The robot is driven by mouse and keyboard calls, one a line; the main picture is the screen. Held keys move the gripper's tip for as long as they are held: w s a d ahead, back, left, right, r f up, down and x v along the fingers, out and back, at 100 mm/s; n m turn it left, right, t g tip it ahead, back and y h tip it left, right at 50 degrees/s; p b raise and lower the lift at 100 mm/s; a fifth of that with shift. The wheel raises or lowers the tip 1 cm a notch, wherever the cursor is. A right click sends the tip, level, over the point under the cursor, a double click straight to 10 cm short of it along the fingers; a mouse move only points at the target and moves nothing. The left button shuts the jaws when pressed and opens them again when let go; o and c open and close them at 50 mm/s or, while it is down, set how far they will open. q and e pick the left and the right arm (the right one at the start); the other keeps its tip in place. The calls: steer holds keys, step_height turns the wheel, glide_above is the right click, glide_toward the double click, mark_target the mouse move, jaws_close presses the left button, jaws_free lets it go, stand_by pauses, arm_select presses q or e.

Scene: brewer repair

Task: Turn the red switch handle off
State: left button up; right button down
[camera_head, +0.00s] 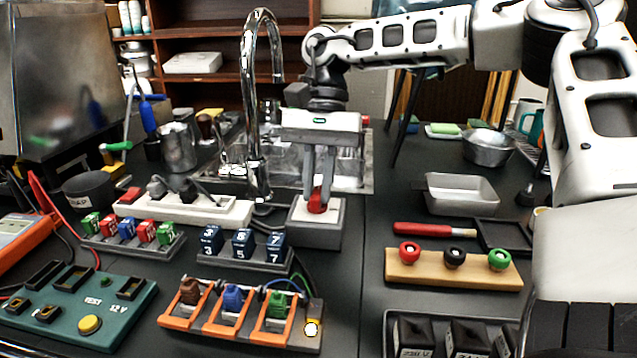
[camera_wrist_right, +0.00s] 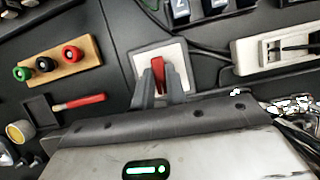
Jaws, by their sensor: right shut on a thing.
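The red switch handle (camera_head: 317,203) stands on a white-topped grey switch box (camera_head: 316,236) in the middle of the bench. It also shows in the right wrist view as a narrow red lever (camera_wrist_right: 158,72) on a white plate (camera_wrist_right: 143,61). My right gripper (camera_head: 319,196) points down over the box. Its two fingers sit on either side of the red handle and are shut on it, hiding part of it. In the right wrist view the fingers (camera_wrist_right: 159,92) flank the handle's near end. My left gripper is not in view.
A chrome faucet (camera_head: 257,110) rises just left of my right gripper. A white power strip (camera_head: 183,210) and number blocks (camera_head: 242,244) lie to the left. A wooden board with three knobs (camera_head: 454,270) and a metal tray (camera_head: 461,195) are to the right.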

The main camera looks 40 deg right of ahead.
steer(key=shift+n, duration=0.4)
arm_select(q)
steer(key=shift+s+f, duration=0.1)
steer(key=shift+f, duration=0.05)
arm_select(e)
steer(key=c, duration=1.4)
jaws_free()
steer(key=shift+c, duration=0.2)
steer(key=shift+w+r, duration=0.1)
arm_select(q)
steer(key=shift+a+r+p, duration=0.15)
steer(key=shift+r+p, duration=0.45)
steer(key=shift+p, duration=0.8)
arm_select(e)
steer(key=v, duration=1.6)
steer(key=shift+a, duration=0.25)
